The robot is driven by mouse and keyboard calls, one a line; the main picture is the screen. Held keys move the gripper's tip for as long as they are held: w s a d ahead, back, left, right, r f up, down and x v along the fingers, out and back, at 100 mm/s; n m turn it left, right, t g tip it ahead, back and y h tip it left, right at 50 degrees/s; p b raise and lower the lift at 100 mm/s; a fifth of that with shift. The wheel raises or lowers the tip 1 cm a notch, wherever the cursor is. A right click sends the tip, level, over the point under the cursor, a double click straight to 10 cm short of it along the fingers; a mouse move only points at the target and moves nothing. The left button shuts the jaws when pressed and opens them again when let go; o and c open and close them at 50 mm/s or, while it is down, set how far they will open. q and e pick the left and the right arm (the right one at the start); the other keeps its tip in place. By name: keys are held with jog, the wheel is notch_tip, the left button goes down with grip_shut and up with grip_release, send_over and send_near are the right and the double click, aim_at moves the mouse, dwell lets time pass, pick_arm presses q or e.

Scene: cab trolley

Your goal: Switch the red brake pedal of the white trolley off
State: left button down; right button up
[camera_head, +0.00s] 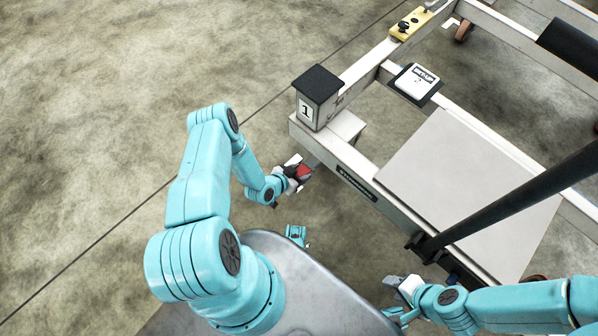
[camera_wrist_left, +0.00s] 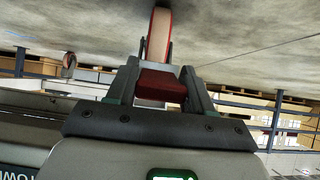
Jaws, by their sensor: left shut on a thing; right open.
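The white trolley (camera_head: 470,185) fills the right side of the head view. Its red brake pedal (camera_head: 304,172) shows at the near left corner, below the post marked 1. My left gripper (camera_head: 297,170) is at the pedal. In the left wrist view the red pedal (camera_wrist_left: 161,84) sits between the two fingers of my left gripper (camera_wrist_left: 160,82), which is shut on it. A wheel with a red rim (camera_wrist_left: 159,36) is just behind the pedal. My right gripper (camera_head: 398,290) is open and empty, near the trolley's front edge. Whether the pedal is on or off cannot be told.
The black-capped post (camera_head: 316,97) rises close to my left gripper. A black bar (camera_head: 520,200) slants across the trolley's right side. A yellow box with black knobs (camera_head: 410,24) is at the far end. The concrete floor (camera_head: 90,120) on the left is clear.

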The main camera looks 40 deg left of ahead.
pick_arm(q)
jog(key=shift+w+r, duration=0.1)
jog(key=shift+w, duration=0.05)
jog(key=c, duration=0.5)
grip_release()
jog(key=p+v, duration=0.5)
jog(key=v, duration=1.1)
jog(key=shift+s+r, duration=0.1)
jog(key=shift+s, duration=0.1)
jog(key=shift+s, duration=0.1)
